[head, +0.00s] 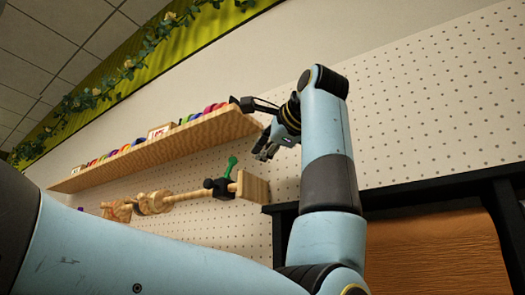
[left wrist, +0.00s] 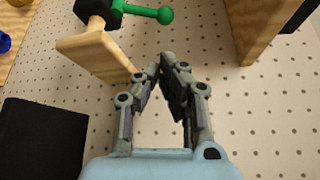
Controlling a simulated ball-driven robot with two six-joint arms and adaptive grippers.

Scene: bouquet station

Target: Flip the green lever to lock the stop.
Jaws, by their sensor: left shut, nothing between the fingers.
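The green lever (head: 231,163) has a round knob and rises from a black stop (head: 216,187) on a wooden rod (head: 181,199) in front of the pegboard. In the left wrist view the lever (left wrist: 148,13) points right from the black stop (left wrist: 97,10), at the top. My left gripper (head: 265,152) is to the right of the lever and a little higher in the head view, apart from it. In the left wrist view the fingertips of my left gripper (left wrist: 169,66) are together and empty, below the knob. My right gripper is not in view.
A wooden end block (head: 253,187) stands beside the stop, near my left gripper. A wooden shelf (head: 160,148) with several coloured rolls runs above the rod. Bundles (head: 152,203) hang on the rod. A black-framed unit (head: 400,196) stands at the right.

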